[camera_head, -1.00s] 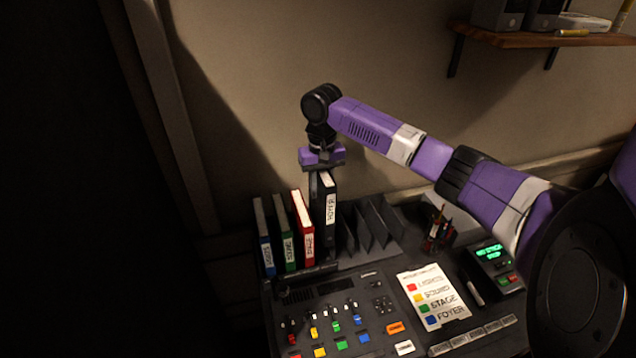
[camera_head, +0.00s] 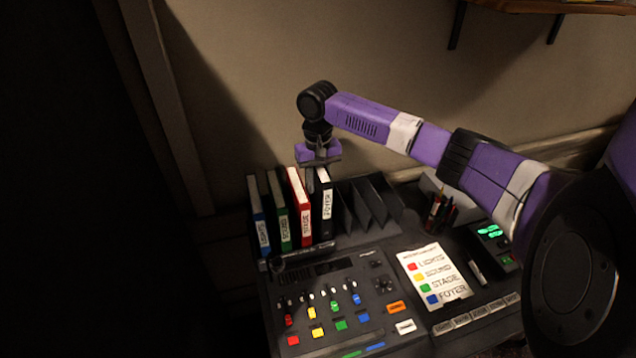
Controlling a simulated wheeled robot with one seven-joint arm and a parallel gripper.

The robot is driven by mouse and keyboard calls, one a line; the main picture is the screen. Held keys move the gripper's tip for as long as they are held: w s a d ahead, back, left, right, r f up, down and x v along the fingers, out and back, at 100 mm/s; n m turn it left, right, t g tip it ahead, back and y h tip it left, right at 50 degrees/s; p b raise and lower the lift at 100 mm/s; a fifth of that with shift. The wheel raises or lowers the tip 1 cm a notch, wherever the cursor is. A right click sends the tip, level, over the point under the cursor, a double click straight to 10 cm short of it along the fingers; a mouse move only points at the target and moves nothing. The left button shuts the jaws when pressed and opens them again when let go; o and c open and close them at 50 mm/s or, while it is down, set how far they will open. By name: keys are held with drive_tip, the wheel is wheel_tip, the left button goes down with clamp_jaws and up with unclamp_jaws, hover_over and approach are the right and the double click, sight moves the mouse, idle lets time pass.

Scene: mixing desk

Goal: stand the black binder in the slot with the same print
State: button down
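The black binder (camera_head: 324,208) stands upright in the rack, just right of the red binder, its white spine label reading FOYER. Its top is about level with the red binder's top, and its foot seems down between the dividers. My gripper (camera_head: 318,174) points down at the binder's top edge and looks shut on it; the fingertips are dark and partly hidden. The rack (camera_head: 366,203) has empty slots right of the black binder. I cannot read any print on the slots themselves.
Blue (camera_head: 260,222), green (camera_head: 281,217) and red (camera_head: 302,207) binders stand close on the left. In front is the mixing desk (camera_head: 330,300) with faders and a printed card (camera_head: 435,275). A pen holder (camera_head: 438,212) and small display (camera_head: 493,236) are on the right.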

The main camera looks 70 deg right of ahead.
drive_tip(key=shift+f+b, duration=2.25)
drive_tip(key=shift+f, duration=0.15)
drive_tip(key=shift+p, duration=0.95)
drive_tip(key=shift+f, duration=0.25)
idle(0.6)
drive_tip(key=c, duration=1)
unclamp_jaws()
drive_tip(key=shift+c, duration=0.2)
drive_tip(key=shift+r+b, duration=0.45)
drive_tip(key=shift+r, duration=3.4)
